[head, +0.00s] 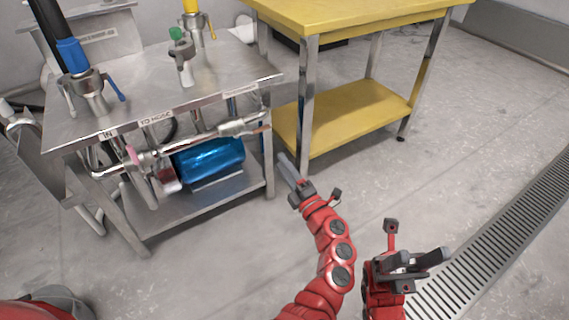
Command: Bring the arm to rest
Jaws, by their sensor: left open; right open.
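My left gripper (287,168) is at the end of a red jointed arm that reaches up from the lower middle of the head view. Its grey fingers point up and left, and they overlap so the gap between them barely shows. It holds nothing that I can see. It appears in front of the gap between the metal table and the yellow table. My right gripper (421,257) is low on the right, over the floor. Its two dark fingers are spread apart and nothing is between them.
The metal table (150,72) at left carries valves and pipes, with a blue cylinder (209,157) beneath its top. A yellow table (355,14) with a lower shelf stands at the back. A floor grate (500,235) runs along the right. Grey floor (455,130) between is clear.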

